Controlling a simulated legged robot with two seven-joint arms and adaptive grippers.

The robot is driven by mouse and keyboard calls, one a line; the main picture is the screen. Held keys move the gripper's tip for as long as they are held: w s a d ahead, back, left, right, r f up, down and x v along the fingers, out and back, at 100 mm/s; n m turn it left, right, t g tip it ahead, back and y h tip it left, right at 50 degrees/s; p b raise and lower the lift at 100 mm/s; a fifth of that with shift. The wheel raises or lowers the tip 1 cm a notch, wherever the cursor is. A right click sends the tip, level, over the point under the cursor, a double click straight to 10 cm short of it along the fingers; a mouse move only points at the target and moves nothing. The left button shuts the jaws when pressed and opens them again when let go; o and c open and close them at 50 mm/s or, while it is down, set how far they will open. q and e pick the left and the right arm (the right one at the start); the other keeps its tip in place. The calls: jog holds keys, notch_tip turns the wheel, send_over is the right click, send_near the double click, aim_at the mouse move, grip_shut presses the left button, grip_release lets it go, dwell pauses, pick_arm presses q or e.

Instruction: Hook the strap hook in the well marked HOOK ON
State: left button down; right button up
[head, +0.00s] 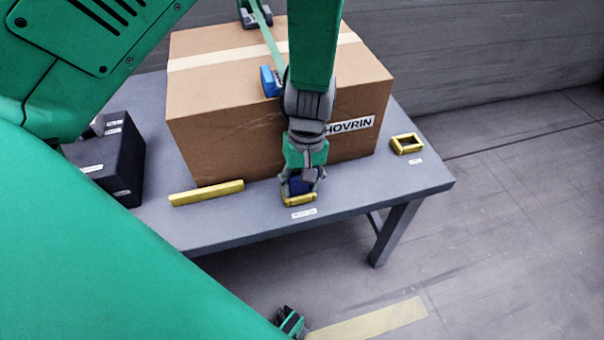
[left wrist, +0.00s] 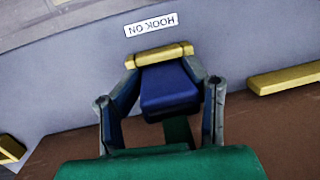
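The blue strap hook (left wrist: 168,88) sits between the fingers of my left gripper (head: 301,184) at the yellow-framed well (head: 300,200) in front of the box. In the left wrist view, the well's yellow rim (left wrist: 160,56) lies just beyond the hook, with the HOOK ON label (left wrist: 150,24) upside down behind it. My left gripper's fingers stand wide on either side of the hook and look open. How deep the hook sits is hidden. Green strap (left wrist: 178,132) shows below the hook. What seems my right gripper (head: 291,322) hangs low at the bottom edge, its fingers unclear.
A large cardboard box (head: 225,135) fills the grey table (head: 415,185). The green strap crosses its top, with a blue ratchet (head: 270,81) on it. A yellow bar (head: 206,193) lies front left, another yellow frame (head: 407,143) right, and a dark case (head: 108,160) at left.

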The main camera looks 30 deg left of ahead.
pick_arm(q)
jog(key=shift+s+a+f+p, duration=0.15)
jog(key=shift+s+f+p, duration=0.25)
jog(key=shift+f, duration=0.05)
dwell(0.4)
jog(key=c, duration=0.6)
grip_release()
jog(key=shift+f, duration=0.1)
jog(key=shift+w+a, duration=0.2)
jog(key=shift+a, duration=0.05)
notch_tip(320, 180, up, 9)
jog(key=shift+d+f, duration=0.1)
jog(key=shift+f, duration=0.1)
jog(key=shift+a+r, duration=0.2)
jog(key=shift+r, duration=0.4)
jog(key=shift+d, duration=0.15)
